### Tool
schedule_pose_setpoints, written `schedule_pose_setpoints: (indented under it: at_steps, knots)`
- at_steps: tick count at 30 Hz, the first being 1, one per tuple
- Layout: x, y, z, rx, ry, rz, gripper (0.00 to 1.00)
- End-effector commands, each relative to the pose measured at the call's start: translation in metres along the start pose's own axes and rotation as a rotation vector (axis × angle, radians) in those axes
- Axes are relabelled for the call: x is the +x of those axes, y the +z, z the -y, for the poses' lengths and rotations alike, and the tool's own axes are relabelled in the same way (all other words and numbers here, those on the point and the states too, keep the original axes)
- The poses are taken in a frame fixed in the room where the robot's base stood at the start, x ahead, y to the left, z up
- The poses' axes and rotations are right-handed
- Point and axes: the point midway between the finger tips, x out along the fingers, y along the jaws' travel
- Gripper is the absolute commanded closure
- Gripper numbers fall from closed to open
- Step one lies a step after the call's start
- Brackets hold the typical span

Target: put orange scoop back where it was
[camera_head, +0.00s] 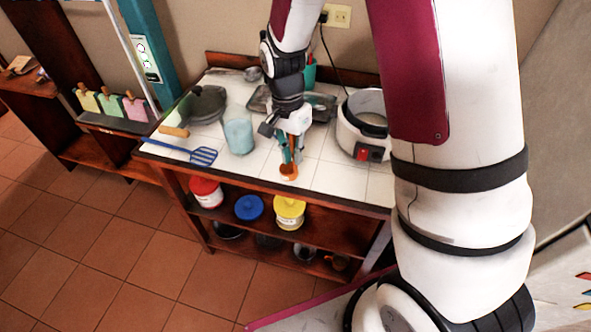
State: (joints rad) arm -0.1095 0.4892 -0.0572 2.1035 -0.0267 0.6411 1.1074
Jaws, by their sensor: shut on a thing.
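My gripper (291,150) points down over the white tiled counter (328,178), near its front edge. It is shut on the orange scoop (289,171), whose bowl shows just below the fingertips. The scoop hangs roughly upright, and its upper part is partly hidden by the fingers. I cannot tell whether the bowl touches the counter.
A blue slotted spatula (203,155), a light blue cup (239,136) and a dark pan (207,103) are left of my gripper. A white cooker (361,128) stands right, a metal tray (320,106) behind. Lidded containers (289,212) fill the shelf below.

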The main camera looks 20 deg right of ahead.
Motion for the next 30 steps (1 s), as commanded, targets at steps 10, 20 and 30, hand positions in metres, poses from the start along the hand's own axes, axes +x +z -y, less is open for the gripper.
schedule_pose_setpoints:
  at_steps: [10,20,30]
  knots:
    - [-0.002,0.058,-0.086,0.895,-0.08,0.055,1.0]
    - [0.001,0.068,-0.105,1.169,-0.099,0.057,1.0]
    - [0.002,0.029,-0.041,1.174,-0.097,0.056,1.0]
